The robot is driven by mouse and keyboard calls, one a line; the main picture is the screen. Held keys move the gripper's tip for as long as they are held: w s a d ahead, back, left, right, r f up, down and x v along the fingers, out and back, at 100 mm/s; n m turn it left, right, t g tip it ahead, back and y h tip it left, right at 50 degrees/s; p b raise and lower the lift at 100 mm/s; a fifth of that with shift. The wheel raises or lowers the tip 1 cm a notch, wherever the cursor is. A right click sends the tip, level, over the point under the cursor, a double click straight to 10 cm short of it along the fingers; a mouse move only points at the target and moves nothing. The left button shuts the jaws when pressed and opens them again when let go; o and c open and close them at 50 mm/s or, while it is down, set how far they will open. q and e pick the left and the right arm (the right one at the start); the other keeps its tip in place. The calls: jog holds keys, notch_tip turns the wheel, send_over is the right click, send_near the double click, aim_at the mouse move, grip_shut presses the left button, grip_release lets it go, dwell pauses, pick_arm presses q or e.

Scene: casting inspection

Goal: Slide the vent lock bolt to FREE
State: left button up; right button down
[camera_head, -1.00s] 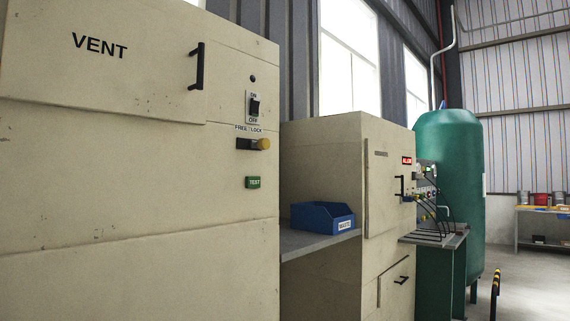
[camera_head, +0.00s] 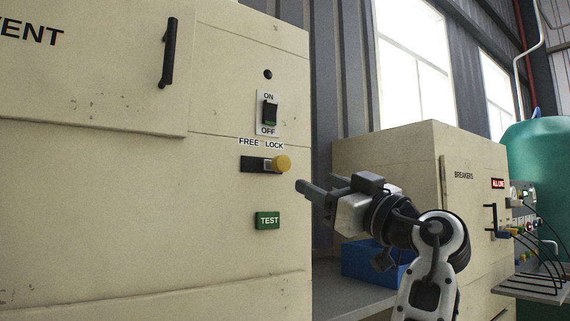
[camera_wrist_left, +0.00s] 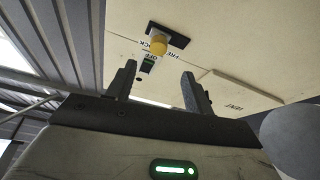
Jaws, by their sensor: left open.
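The vent lock bolt is a yellow knob (camera_head: 282,162) on a dark slot plate (camera_head: 254,164) on the beige vent cabinet. The knob sits at the right end of the slot, under the word LOCK; FREE is labelled at the left. My left gripper (camera_head: 306,188) is open and empty, just right of and slightly below the knob, apart from it. In the left wrist view the yellow knob (camera_wrist_left: 158,45) shows beyond and between the two spread fingers (camera_wrist_left: 160,88). My right gripper is in neither view.
An ON/OFF switch (camera_head: 270,112) is above the bolt and a green TEST button (camera_head: 268,220) below it. A black handle (camera_head: 169,52) is at upper left. A blue bin (camera_head: 360,262) stands on a shelf behind my arm, beside the breaker cabinet (camera_head: 400,150).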

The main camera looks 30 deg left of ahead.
aim_at(285, 166)
pick_arm(q)
jog(key=p+x, duration=0.3)
jog(key=x, duration=0.8)
jog(key=shift+w+a+r+p, duration=0.1)
jog(key=shift+w+a+p, duration=0.1)
jog(key=shift+a+p, duration=0.1)
jog(key=shift+w+a+r, duration=0.1)
jog(key=shift+w+a, duration=0.05)
jog(key=shift+a, duration=0.15)
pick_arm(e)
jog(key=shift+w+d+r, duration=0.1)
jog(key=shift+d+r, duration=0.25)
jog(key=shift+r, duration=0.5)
